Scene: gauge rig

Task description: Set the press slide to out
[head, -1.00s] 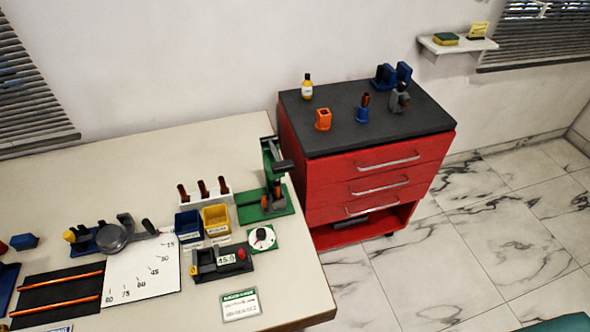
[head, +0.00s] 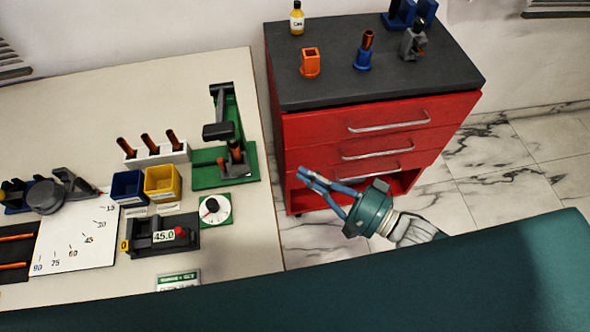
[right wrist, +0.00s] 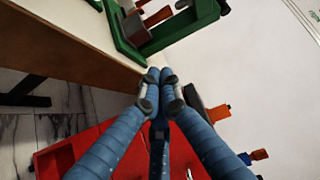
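The press (head: 229,110) is a green stand with a green base, on the right part of the bench. A dark arm with a block (head: 218,131) reaches from its upright, over a dark and brown part (head: 236,158) on the base. I cannot tell which part is the slide or its setting. Part of the press shows at the top of the right wrist view (right wrist: 126,38). My right gripper (head: 302,174) is right of the press, in front of the red cabinet. Its blue fingertips (right wrist: 160,76) meet with nothing between them. My left gripper is out of view.
The red drawer cabinet (head: 300,135) stands right of the bench (head: 245,255), with a gap between. A dial (head: 213,209), a 45.0 readout device (head: 160,236), blue (head: 128,187) and yellow bins (head: 162,183) and a white rack (head: 160,155) sit near the press.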

